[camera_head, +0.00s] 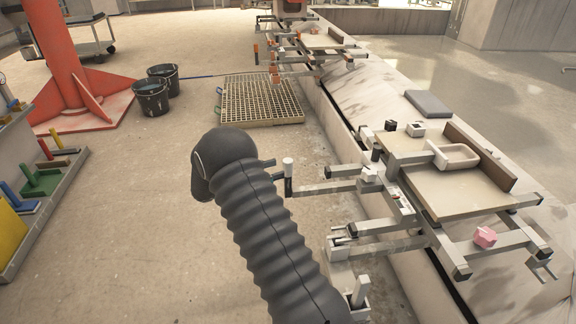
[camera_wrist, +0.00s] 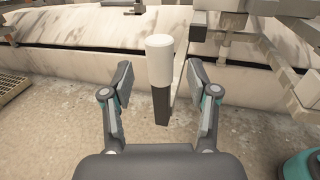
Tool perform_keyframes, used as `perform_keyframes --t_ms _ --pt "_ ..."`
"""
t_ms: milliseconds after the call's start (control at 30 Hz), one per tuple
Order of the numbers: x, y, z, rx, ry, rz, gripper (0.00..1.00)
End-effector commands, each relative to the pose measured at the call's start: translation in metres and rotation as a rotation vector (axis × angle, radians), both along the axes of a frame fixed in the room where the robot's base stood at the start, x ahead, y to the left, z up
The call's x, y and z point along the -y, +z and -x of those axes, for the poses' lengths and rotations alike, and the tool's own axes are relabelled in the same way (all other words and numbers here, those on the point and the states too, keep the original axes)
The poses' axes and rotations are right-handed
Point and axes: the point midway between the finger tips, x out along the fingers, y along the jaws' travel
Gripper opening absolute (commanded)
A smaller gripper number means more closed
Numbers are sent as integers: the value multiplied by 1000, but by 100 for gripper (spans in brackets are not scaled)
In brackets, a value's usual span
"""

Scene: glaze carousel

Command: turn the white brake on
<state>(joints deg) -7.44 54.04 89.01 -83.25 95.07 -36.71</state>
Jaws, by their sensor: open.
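The white brake is a short upright lever with a white cylindrical knob (camera_wrist: 160,58) and a black lower part (camera_wrist: 161,104). It also shows in the head view (camera_head: 288,164), at the left end of a grey bar reaching out from the near carousel station. My gripper (camera_wrist: 159,76) is open in the wrist view, one finger to the left of the brake and one to the right, with visible gaps on both sides. The brake appears apart from both fingers. In the head view my dark ribbed arm hides most of the gripper.
The near station has a board (camera_head: 455,190) with a pale tray (camera_head: 453,155) on it, and a pink block (camera_head: 485,237) sits on a bar beside it. Several metal bars project near the brake. A floor grating (camera_head: 262,100) and two black buckets (camera_head: 151,98) stand farther back. The floor between is clear.

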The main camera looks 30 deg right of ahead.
Motion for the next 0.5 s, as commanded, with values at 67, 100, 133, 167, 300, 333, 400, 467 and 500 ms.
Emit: perform_keyframes --t_ms 67,100,133,167,300,333,400,467,500 --pt "15 1 1 -1 -4 0 59" --pt "21 1 1 0 -3 1 59" --pt "26 1 1 0 -3 0 59" --pt "30 1 1 0 -3 0 59" --pt "43 1 1 1 -2 0 59" --pt "45 1 1 1 -2 0 59" --pt "48 1 1 1 -1 0 59" --pt "50 0 1 1 -1 0 59" --pt "50 0 1 1 -1 0 59"
